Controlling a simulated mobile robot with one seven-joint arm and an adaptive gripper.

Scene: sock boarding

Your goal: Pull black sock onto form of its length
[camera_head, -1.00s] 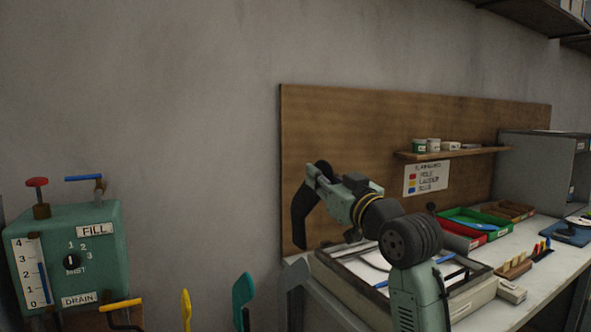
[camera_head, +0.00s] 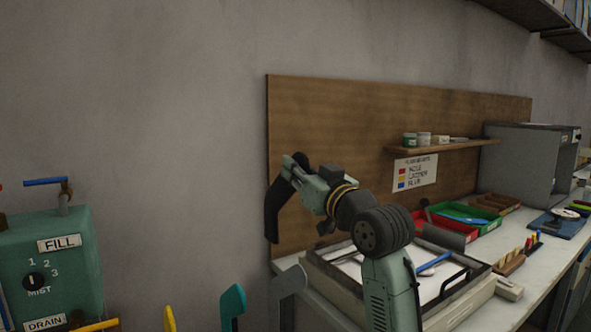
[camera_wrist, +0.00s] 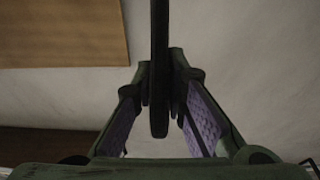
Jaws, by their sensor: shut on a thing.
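The black sock (camera_head: 279,210) hangs down from my gripper (camera_head: 293,168), its lower end free in the air before the wall board. In the wrist view the sock (camera_wrist: 159,70) is a dark upright strip between the two fingers (camera_wrist: 162,100), which are shut on it. Foot-shaped forms rise at the bottom edge of the head view: a yellow one (camera_head: 169,319), a teal one (camera_head: 233,301) and a taller grey one (camera_head: 290,284). The sock is above the forms in the picture, apart from them. The forms' lower parts are cut off.
A green tank (camera_head: 65,265) with taps and dials stands at the left. At the right a bench (camera_head: 553,258) carries a framed tray (camera_head: 437,304), red and green bins (camera_head: 483,218) and a grey cabinet (camera_head: 515,165). A sign (camera_head: 414,172) hangs on the brown board (camera_head: 330,110).

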